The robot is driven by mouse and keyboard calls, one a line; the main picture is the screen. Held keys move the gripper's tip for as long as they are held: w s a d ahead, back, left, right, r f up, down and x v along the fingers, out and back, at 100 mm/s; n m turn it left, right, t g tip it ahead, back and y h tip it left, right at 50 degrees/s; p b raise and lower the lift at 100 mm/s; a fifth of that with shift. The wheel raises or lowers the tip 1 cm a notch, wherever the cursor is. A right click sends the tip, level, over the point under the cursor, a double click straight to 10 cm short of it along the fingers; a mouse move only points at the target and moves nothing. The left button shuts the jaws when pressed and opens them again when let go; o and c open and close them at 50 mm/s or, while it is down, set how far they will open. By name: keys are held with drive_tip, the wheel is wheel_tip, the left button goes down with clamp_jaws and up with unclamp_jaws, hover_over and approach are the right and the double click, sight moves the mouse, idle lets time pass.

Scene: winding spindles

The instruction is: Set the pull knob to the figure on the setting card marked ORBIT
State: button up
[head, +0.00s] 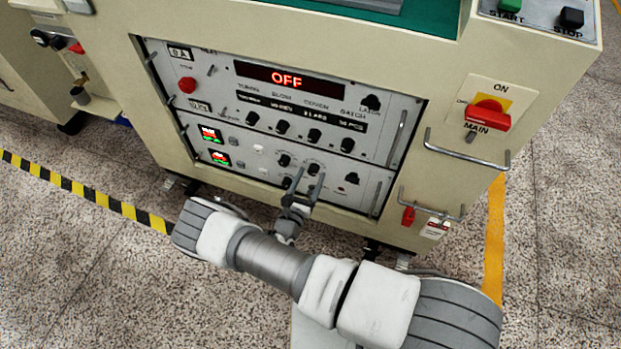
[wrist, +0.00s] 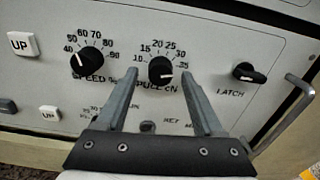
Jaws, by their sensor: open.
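The pull knob (wrist: 160,70) is a round black knob on the lower grey panel, labelled "PULL" with a scale from 10 to 35. A white mark on it lies toward its lower right, but I cannot read an exact figure from it. In the head view the knob (head: 314,168) is small, at the tips of my gripper (head: 308,178). In the wrist view my open gripper (wrist: 158,80) has one finger on each side of the knob, with gaps visible. I cannot tell how deep the fingers reach. No card readable as ORBIT shows.
The speed knob (wrist: 90,60) is left of the pull knob; the latch knob (wrist: 248,73) is right. A metal handle (wrist: 287,112) sticks out at the panel's right. The display (head: 287,79) reads OFF. A red main switch (head: 487,115) is at right.

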drive_tip(key=shift+w+d, duration=0.1)
drive_tip(key=shift+w, duration=0.15)
clamp_jaws()
